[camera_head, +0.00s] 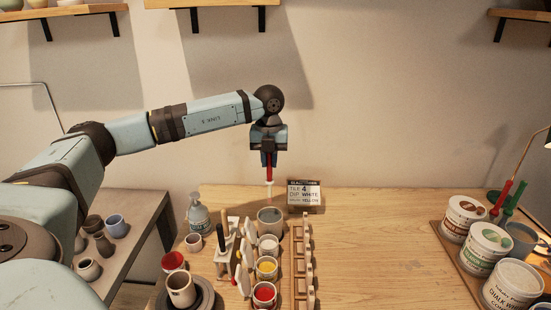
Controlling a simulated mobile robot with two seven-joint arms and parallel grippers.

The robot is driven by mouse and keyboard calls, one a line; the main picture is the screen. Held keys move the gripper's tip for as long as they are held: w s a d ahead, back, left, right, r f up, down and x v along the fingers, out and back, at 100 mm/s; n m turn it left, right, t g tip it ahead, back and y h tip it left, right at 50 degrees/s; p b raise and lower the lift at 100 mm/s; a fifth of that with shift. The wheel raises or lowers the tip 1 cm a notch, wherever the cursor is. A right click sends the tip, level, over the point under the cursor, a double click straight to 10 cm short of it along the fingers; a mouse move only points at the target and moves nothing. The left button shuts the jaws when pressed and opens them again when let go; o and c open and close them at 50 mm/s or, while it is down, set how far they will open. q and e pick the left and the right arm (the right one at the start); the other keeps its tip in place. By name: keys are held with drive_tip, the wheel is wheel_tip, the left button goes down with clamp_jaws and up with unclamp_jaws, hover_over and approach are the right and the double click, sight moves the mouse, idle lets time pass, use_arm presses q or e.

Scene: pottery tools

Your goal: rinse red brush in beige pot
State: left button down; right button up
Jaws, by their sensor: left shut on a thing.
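My left gripper (268,152) is shut on the red brush (269,172) and points straight down. The brush hangs upright with its pale tip lowest. In the picture the tip is just above a grey-beige pot (270,228) at the back of the row of cups, apparently apart from it. A second beige pot (180,291) stands at the front left on a dark round base. I cannot tell from the picture alone which of the two the task names. My right gripper is not in view.
White (268,244), yellow (266,267) and red paint cups (264,293) stand in front of the grey-beige pot. A wooden rack (302,260) is to their right, a sign (304,196) behind. Paint cans (487,248) stand far right. The table's right middle (380,250) is clear.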

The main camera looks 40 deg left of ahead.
sight(269, 180)
use_arm(q)
drive_tip(key=shift+f+b, duration=0.4)
drive_tip(key=shift+f, duration=0.25)
drive_tip(key=shift+f+b, duration=1.4)
drive_tip(key=shift+f, duration=0.9)
drive_tip(key=shift+f+b, duration=0.5)
drive_tip(key=shift+f, duration=0.4)
drive_tip(key=shift+f+b, duration=0.35)
drive_tip(key=shift+f, duration=0.3)
